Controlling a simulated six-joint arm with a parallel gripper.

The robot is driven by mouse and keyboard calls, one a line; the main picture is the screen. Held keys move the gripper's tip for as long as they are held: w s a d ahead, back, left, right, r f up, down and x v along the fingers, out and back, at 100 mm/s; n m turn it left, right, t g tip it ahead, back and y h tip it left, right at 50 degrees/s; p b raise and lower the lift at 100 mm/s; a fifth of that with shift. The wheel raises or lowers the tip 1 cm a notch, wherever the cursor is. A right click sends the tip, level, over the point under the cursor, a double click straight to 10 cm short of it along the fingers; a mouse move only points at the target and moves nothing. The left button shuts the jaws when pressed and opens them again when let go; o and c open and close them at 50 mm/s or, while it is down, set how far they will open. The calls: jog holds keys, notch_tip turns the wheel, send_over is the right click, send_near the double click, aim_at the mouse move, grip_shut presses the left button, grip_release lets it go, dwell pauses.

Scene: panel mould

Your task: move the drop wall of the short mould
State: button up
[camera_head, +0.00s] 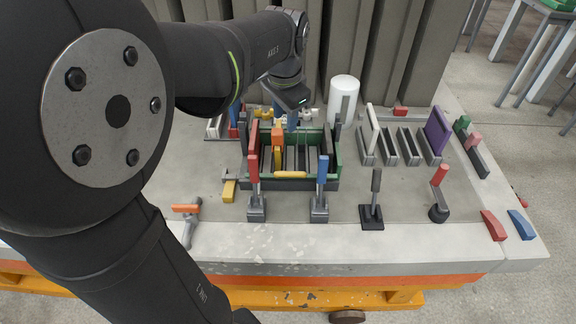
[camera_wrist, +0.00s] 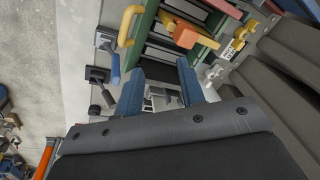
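The mould is a green-walled box (camera_head: 334,172) with grey bars inside, standing in the middle of the slab. A yellow handle (camera_head: 290,174) is on its near side; it also shows on a green wall in the wrist view (camera_wrist: 128,25). I cannot tell for sure which wall is the drop wall. My gripper (camera_head: 292,120) is over the far part of the mould, partly hidden by my arm. In the wrist view, its blue fingers (camera_wrist: 160,68) stand apart with nothing clearly held between them. An orange block (camera_wrist: 186,37) is near the fingers at the mould.
Upright clamps with red (camera_head: 252,168), blue (camera_head: 322,170) and black (camera_head: 376,182) handles stand before the mould. A white cylinder (camera_head: 343,98) stands behind it, and a purple panel (camera_head: 438,130) in racks right. An orange-handled tool (camera_head: 187,208) lies front left. The front slab is mostly clear.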

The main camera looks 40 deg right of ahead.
aim_at(289, 172)
jog(key=s+a+r+m+g+y, duration=0.1)
jog(key=s+a+r+m, duration=0.1)
jog(key=s+r+m, duration=0.35)
jog(key=shift+m, duration=0.95)
jog(key=f, duration=0.6)
jog(key=w+f, duration=0.1)
jog(key=f, duration=0.5)
jog(key=w+f, duration=0.1)
jog(key=f, duration=0.5)
jog(key=shift+f, duration=0.4)
grip_shut()
